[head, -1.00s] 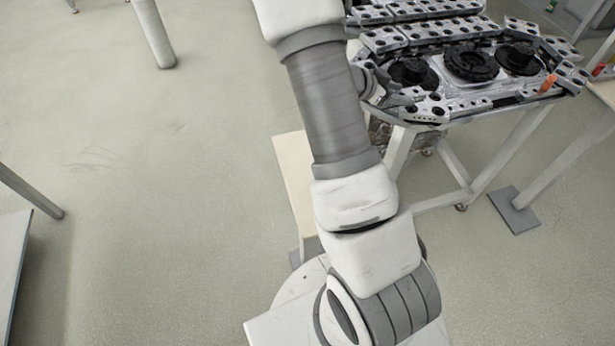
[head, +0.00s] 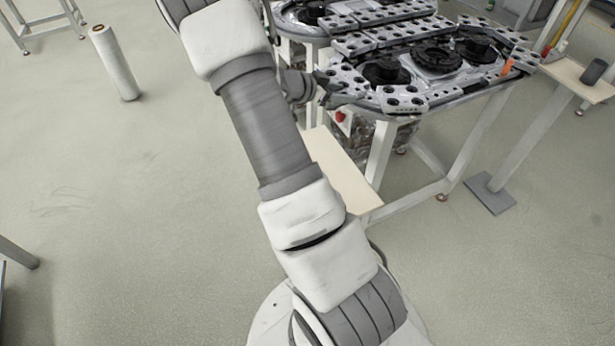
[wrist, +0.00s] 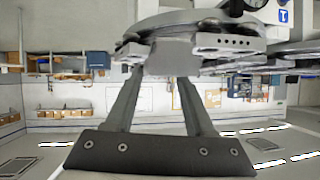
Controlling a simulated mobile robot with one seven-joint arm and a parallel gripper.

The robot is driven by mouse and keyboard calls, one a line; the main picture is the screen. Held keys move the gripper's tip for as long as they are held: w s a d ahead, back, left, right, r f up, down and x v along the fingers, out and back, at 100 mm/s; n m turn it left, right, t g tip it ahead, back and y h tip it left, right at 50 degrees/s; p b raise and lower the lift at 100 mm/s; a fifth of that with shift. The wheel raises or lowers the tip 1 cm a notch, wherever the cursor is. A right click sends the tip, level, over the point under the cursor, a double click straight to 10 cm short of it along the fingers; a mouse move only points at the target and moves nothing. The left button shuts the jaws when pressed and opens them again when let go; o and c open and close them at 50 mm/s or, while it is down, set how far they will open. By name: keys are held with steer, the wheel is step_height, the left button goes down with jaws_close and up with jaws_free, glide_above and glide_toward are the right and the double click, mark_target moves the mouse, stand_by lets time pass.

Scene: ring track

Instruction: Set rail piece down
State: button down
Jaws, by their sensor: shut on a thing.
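My gripper (wrist: 160,80) is at the left end of the ring track (head: 468,95) in the head view, partly hidden behind my arm. In the wrist view its two long fingers reach up from a dark bar and are shut on a plain grey block, which seems to be the rail piece (wrist: 171,57). The block is in front of the track's metal edge, and I cannot tell if it touches it. The track carries silver segments with dark holes and several round black hubs (head: 436,55). The held piece is not clear in the head view.
A pale board (head: 345,172) lies low beside the white table legs. A side table with a dark cup (head: 593,71) stands at the right. A white post (head: 116,65) stands at the upper left. The floor at left is open.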

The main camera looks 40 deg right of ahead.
steer(key=shift+w+a+f, duration=0.1)
steer(key=shift+w+a, duration=0.15)
steer(key=shift+a, duration=0.3)
steer(key=a+f, duration=0.2)
steer(key=a, duration=0.1)
steer(key=w+a+f, duration=0.1)
steer(key=a+f, duration=0.1)
steer(key=a, duration=0.2)
steer(key=w+a+f, duration=0.1)
steer(key=a+f, duration=0.1)
steer(key=a, duration=0.2)
steer(key=shift+w+f+b, duration=0.1)
steer(key=shift+f+b, duration=0.25)
steer(key=shift+b, duration=0.05)
steer(key=shift+f, duration=2)
steer(key=shift+f+b, duration=0.1)
steer(key=shift+b, duration=0.2)
steer(key=shift+c, duration=1.3)
jaws_free()
steer(key=shift+f, duration=0.1)
